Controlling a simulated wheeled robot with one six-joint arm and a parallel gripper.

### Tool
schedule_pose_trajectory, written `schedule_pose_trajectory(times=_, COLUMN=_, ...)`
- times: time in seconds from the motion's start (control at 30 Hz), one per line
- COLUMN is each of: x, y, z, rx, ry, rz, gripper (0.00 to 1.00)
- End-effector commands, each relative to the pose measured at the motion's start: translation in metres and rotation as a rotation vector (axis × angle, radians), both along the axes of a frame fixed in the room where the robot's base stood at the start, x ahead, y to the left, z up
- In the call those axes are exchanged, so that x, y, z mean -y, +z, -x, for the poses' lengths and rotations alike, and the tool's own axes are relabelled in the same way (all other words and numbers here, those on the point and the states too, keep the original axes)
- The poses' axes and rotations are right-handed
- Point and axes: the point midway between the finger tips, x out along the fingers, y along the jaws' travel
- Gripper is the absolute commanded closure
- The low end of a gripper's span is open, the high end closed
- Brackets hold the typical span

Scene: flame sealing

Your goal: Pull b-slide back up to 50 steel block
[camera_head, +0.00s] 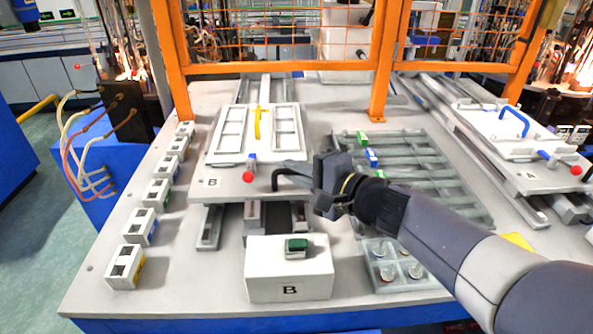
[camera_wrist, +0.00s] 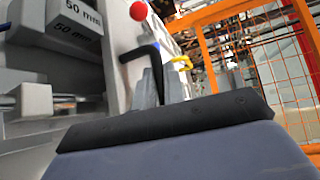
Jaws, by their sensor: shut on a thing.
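The b-slide (camera_head: 225,184) is a light plate marked B on rails, carrying a white panelled fixture with a yellow handle (camera_head: 257,122). A red knob (camera_head: 248,177) and a bent black handle (camera_head: 283,173) are at its front edge. My gripper (camera_head: 297,170) is shut on the black handle; its fingers also show in the wrist view (camera_wrist: 160,88). The 50 steel block (camera_wrist: 78,18), marked "50 mm", is at the wrist view's upper left, beside the slide's front edge. A gap shows between them there. In the head view a grey block (camera_head: 253,213) sits below the slide's front edge.
A white box marked B with a green button (camera_head: 297,245) stands in front of the slide. Small labelled blocks (camera_head: 140,226) line the left. A grey rack (camera_head: 430,165) lies right, under my arm. An orange mesh fence (camera_head: 285,68) crosses the back.

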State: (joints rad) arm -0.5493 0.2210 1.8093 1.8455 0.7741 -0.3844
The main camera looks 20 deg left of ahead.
Motion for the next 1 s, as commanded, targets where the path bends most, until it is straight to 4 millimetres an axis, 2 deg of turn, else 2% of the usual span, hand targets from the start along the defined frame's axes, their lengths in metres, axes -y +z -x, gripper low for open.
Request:
schedule_pose_trajectory(times=0.07, x=0.000, y=-0.003, z=0.002, rx=-0.004, ry=0.005, rz=0.004, gripper=1.00)
schedule_pose_trajectory(times=0.1, x=0.000, y=-0.003, z=0.002, rx=-0.004, ry=0.005, rz=0.005, gripper=0.88)
schedule_pose_trajectory(times=0.37, x=0.000, y=-0.003, z=0.001, rx=-0.003, ry=0.003, rz=0.004, gripper=0.68)
schedule_pose_trajectory(times=0.67, x=0.004, y=-0.001, z=0.001, rx=-0.002, ry=0.001, rz=0.002, gripper=0.68)
schedule_pose_trajectory(times=0.77, x=0.014, y=0.001, z=0.004, rx=0.001, ry=0.000, rz=0.001, gripper=0.68)
schedule_pose_trajectory(times=1.0, x=0.059, y=0.007, z=0.016, rx=0.001, ry=-0.003, rz=0.003, gripper=0.68)
